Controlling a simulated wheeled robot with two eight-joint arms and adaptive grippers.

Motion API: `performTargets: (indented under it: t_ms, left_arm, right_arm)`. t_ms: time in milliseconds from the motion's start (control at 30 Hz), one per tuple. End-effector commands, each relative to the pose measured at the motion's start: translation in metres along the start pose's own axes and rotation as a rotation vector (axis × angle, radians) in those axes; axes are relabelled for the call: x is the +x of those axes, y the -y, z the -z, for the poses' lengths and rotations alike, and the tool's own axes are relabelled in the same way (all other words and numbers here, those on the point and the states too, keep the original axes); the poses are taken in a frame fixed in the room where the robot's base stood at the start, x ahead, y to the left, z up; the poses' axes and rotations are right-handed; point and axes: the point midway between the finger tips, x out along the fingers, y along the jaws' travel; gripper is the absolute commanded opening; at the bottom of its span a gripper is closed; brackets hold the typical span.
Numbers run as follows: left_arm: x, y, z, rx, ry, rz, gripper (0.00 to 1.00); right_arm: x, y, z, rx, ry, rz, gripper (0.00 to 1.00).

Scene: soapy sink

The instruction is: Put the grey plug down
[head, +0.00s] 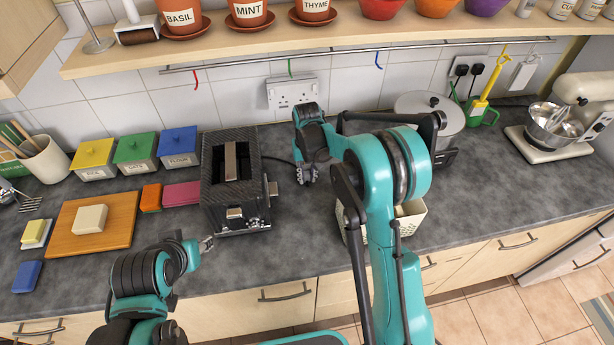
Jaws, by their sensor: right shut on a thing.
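My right gripper (307,174) points down at the counter, just right of the black toaster (232,185). It is shut on the grey plug, which is mostly hidden by the fingers. A dark cord (277,159) runs from behind the toaster toward this gripper. I cannot tell whether the plug touches the counter. My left gripper (207,244) is at the toaster's front left, near the counter's front edge. Its fingers are too small to show whether they are open. The double wall socket (292,92) is above and behind the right gripper.
The grey counter (300,235) is clear in front of the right gripper. A cream basket (412,216) and a large lidded pot (428,112) stand to the right, partly behind my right arm. Coloured tins (137,153) and a wooden board (115,215) are at left.

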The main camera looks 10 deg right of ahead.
Motion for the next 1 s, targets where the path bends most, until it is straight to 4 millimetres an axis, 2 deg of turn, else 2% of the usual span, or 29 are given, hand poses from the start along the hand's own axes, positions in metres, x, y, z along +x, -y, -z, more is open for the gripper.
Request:
performTargets:
  t_ms: [300,333,400,767,867,1000]
  left_arm:
    - [0.003,0.000,-0.002,0.000,0.000,0.000,0.40]
    - [0.002,0.000,-0.002,0.000,0.000,0.000,0.40]
    - [0.002,0.000,-0.001,0.000,0.000,0.000,0.40]
    - [-0.001,0.000,0.001,0.000,0.000,0.000,0.40]
    - [-0.003,0.000,0.003,0.000,0.000,0.000,0.40]
    - [-0.009,0.000,0.006,0.000,0.000,0.000,0.40]
  right_arm:
    - [0.003,0.000,0.000,0.000,0.000,0.000,0.00]
    - [0.003,0.000,0.000,0.000,0.000,0.000,0.27]
    - [0.002,0.000,0.000,0.000,0.000,0.000,0.42]
    - [-0.002,0.000,0.000,0.000,0.000,0.000,0.42]
    - [-0.014,0.000,0.000,0.000,0.000,0.000,0.42]
    - [-0.044,0.000,-0.001,0.000,0.000,0.000,0.42]
